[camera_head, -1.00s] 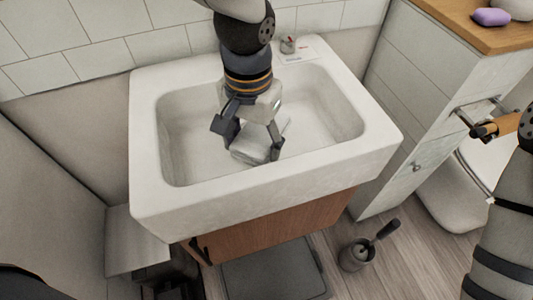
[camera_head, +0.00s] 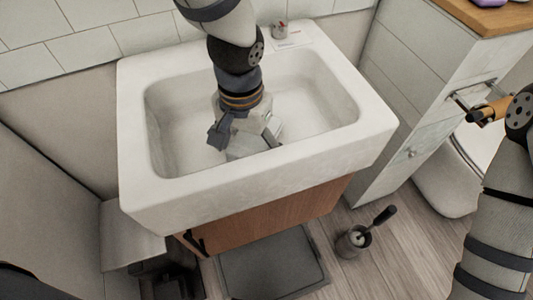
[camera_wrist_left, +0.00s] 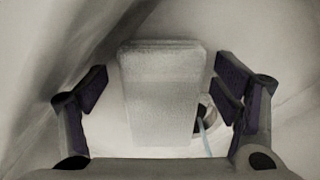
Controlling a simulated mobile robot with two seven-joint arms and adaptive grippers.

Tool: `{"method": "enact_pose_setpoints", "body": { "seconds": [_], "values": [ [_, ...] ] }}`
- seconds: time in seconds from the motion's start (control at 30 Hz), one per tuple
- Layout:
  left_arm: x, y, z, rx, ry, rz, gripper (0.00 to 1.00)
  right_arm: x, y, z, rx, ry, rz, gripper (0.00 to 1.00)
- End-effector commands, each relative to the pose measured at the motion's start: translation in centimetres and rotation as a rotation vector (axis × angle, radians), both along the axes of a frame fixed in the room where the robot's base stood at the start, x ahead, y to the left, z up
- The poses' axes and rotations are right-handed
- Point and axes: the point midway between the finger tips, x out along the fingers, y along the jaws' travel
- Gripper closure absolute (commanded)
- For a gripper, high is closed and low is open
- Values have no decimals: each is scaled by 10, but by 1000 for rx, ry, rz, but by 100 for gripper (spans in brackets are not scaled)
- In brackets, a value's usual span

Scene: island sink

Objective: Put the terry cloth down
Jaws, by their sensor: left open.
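The terry cloth (camera_wrist_left: 160,95) is a pale, folded, roughly rectangular pad. It lies in the basin of the white sink (camera_head: 340,145), and part of it shows under my left gripper in the head view (camera_head: 241,148). My left gripper (camera_head: 245,141) points down into the basin. In the left wrist view its open fingers (camera_wrist_left: 168,92) stand on either side of the cloth, with a gap visible on each side. My right arm shows at the right edge of the head view, but its gripper is not seen.
A dark drain hole (camera_wrist_left: 203,117) shows beside the cloth. A small tap-like fitting (camera_head: 281,31) stands at the sink's back rim. A white cabinet (camera_head: 410,90) and a toilet (camera_head: 450,175) are at the right. A toilet brush holder (camera_head: 354,241) stands on the floor.

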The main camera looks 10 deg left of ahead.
Motion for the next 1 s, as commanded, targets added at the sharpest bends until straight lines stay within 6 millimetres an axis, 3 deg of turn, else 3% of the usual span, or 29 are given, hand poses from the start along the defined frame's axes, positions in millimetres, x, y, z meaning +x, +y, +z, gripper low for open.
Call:
{"method": "enact_pose_setpoints", "body": {
  "seconds": [0.17, 0.4, 0.6, 0.73, 1.0],
  "values": [
    [0, 0, 7, 4, -3, -3, 18, 1, 0, 1, 0, -4, 0, 18],
    [2, 0, 75, 3, -20, -3, 18, 17, 0, 16, -1, -62, 0, 18],
    [1, -1, 117, 4, -15, -5, 18, 24, 0, 23, 0, -88, 0, 18],
    [0, -1, 126, 4, -9, -4, 18, 25, 0, 24, 0, -92, 0, 18],
    [0, 0, 124, 2, -1, -2, 18, 24, 0, 23, 0, -88, 0, 18]
  ]
}}
